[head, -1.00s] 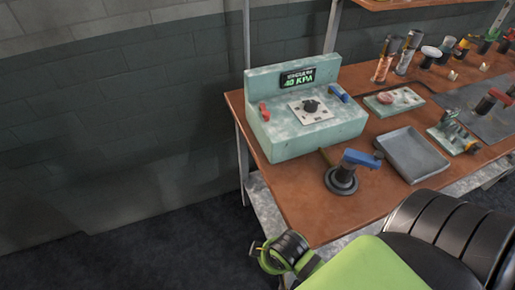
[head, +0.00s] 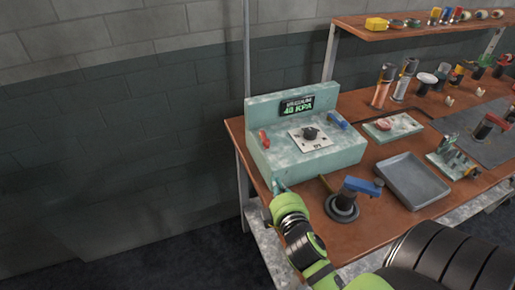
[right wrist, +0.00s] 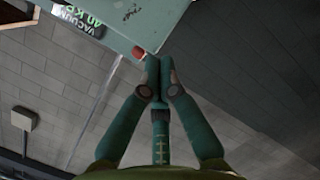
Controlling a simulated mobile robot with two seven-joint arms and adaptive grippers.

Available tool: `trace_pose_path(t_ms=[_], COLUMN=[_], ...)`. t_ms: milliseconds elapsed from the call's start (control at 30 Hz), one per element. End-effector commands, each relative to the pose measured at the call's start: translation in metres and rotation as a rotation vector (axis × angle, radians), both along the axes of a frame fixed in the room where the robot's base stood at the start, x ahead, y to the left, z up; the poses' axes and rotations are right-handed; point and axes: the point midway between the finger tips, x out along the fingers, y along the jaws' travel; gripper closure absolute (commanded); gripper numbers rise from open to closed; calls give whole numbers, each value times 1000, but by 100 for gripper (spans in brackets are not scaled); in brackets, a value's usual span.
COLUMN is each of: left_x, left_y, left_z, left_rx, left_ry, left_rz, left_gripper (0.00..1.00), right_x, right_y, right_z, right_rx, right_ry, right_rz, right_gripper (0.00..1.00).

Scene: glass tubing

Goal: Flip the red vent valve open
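The red vent valve (head: 264,139) is a small red lever on the left part of the pale green vacuum box (head: 310,155). In the right wrist view the red valve (right wrist: 138,52) shows just left of the fingertips, at the box's edge. My right gripper (head: 279,187) is in front of and below the box's left front corner in the head view. In the right wrist view the fingers of my right gripper (right wrist: 158,78) are together, with nothing seen between them. Contact with the valve cannot be told. My left gripper is not in view.
A blue lever (head: 337,120) is on the box's right side, beside a black knob (head: 311,133). The display reads 40 KPA. A blue-handled tool on a round black base (head: 342,208) and a grey tray (head: 414,181) stand to the right. The wall is behind.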

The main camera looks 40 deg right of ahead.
Motion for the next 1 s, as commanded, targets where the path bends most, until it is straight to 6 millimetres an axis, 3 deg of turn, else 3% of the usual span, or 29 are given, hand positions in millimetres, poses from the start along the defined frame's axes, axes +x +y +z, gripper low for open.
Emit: trace_pose_path(t_ms=[100, 300, 733, 1000], left_x=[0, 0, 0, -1], left_y=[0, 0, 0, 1], left_z=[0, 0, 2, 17], left_rx=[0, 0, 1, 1], left_ry=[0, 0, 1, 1], left_rz=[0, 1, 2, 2], left_gripper=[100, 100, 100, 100], right_x=[12, 20, 24, 66], right_y=[-1, 5, 5, -6], right_z=[17, 29, 31, 35], right_rx=[-218, -391, -402, -401], right_ry=[-68, -113, -118, -120], right_rz=[79, 153, 158, 158], right_gripper=[100, 100, 100, 100])
